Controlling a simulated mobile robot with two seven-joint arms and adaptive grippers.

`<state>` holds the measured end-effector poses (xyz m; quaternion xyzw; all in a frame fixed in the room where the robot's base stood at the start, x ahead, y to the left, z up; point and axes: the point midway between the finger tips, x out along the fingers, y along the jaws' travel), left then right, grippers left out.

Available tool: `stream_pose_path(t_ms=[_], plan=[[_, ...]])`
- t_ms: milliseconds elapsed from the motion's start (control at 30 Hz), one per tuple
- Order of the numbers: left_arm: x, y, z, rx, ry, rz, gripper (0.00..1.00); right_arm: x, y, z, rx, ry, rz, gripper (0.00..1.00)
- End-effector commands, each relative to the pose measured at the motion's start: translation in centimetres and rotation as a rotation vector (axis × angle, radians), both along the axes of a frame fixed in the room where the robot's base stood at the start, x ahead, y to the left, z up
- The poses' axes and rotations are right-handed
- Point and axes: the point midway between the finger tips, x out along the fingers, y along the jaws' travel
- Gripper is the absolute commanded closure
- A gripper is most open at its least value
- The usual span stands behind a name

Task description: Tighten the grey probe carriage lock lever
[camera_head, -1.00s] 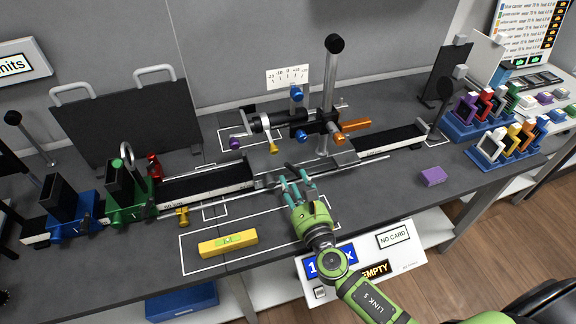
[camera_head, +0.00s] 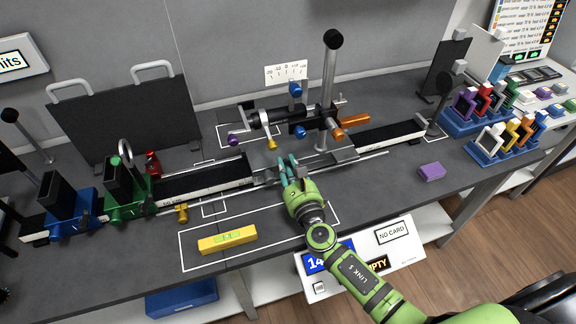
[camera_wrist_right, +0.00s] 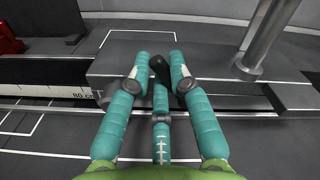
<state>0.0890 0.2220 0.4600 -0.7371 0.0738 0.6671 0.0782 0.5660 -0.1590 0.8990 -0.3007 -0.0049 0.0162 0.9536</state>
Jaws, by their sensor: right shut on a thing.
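My right gripper (camera_head: 287,164) reaches over the front of the optical rail. Its teal fingers are shut around a small dark lever end (camera_wrist_right: 159,68), seen between the fingertips in the right wrist view (camera_wrist_right: 160,58). I take this to be the grey probe carriage lock lever; most of it is hidden by the fingers. The grey carriage (camera_wrist_right: 215,72) lies just behind the fingertips, and its right part shows in the head view (camera_head: 343,155). The lever's angle cannot be told. My left gripper is not in view.
A tall post (camera_head: 329,90) with blue and orange knobs stands behind the gripper. A thin rod runs along the rail front. A yellow level (camera_head: 227,239) lies front left, a purple block (camera_head: 432,171) right. Green (camera_head: 128,190) and blue (camera_head: 74,212) carriages stand left.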

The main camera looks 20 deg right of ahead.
Motion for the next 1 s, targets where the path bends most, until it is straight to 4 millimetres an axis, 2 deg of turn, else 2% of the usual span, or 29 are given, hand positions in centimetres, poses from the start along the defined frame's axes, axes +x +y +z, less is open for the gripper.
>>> stream_pose_path(t_ms=[267,467,1000], plan=[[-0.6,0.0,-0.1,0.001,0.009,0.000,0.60,0.0,-0.2,0.1,0.051,0.002,0.001,1.00],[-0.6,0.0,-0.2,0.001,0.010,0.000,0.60,0.0,-0.7,0.5,0.168,0.005,0.001,1.00],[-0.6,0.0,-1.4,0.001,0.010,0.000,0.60,0.1,-3.1,1.1,0.671,0.022,0.000,1.00]])
